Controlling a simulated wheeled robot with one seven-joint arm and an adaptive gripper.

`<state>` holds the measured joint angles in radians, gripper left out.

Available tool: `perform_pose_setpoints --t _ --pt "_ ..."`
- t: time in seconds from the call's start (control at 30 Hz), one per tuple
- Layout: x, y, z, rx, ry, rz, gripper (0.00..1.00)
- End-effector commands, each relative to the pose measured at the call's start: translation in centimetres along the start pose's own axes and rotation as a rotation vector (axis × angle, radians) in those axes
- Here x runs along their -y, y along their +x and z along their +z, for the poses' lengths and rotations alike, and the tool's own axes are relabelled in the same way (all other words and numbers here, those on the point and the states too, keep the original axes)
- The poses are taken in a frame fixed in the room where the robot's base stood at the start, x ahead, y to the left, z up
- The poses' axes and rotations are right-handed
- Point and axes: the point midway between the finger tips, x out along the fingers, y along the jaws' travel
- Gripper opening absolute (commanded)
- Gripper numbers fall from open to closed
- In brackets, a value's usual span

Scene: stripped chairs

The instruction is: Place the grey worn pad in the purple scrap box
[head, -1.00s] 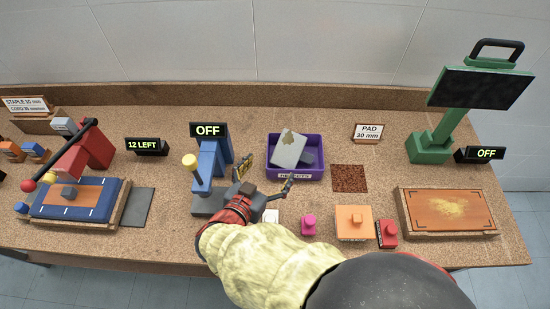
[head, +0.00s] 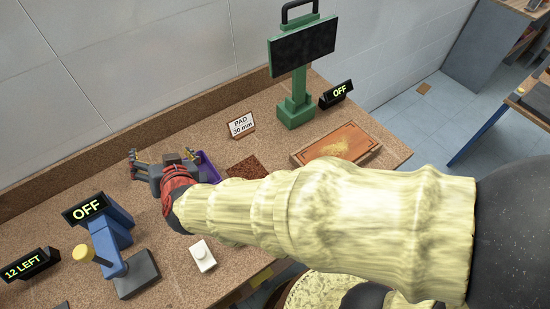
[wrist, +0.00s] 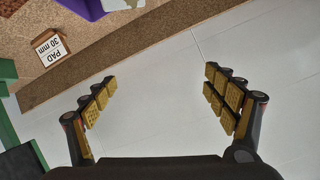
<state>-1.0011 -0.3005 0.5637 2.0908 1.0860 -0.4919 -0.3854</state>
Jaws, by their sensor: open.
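The purple scrap box (head: 207,166) is mostly hidden behind my gripper in the head view. In the wrist view a corner of the purple box (wrist: 84,8) shows at the top left. A pale grey piece (wrist: 120,3) shows beside it at the top edge, cut off by the frame; it looks like the grey worn pad, but I cannot tell how it rests. My gripper (head: 161,158) is beside the box, above the back part of the bench. In the wrist view my gripper (wrist: 160,78) is open, with nothing between its fingers.
A "PAD 30 mm" sign (head: 241,125) stands behind a dark red-brown mat (head: 247,170). A green post with a dark screen (head: 302,45) and an orange board (head: 335,146) are to the right. A blue press (head: 108,240) and a white knobbed block (head: 203,254) stand nearer.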

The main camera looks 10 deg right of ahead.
Motion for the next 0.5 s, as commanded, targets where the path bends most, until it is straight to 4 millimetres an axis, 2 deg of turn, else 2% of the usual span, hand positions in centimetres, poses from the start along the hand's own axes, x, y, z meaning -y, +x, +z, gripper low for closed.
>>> perform_pose_setpoints --t 0.03,0.2,0.37,0.5 --pt "-1.0 -0.6 -1.9 0.006 0.013 -0.016 0.86" --pt "-4.1 -3.2 -5.9 0.060 0.009 -0.067 0.86" --pt "-8.3 -6.9 -8.0 0.122 -0.015 -0.064 0.86" --pt "-12.8 -10.8 -8.6 0.187 -0.043 -0.018 0.86"
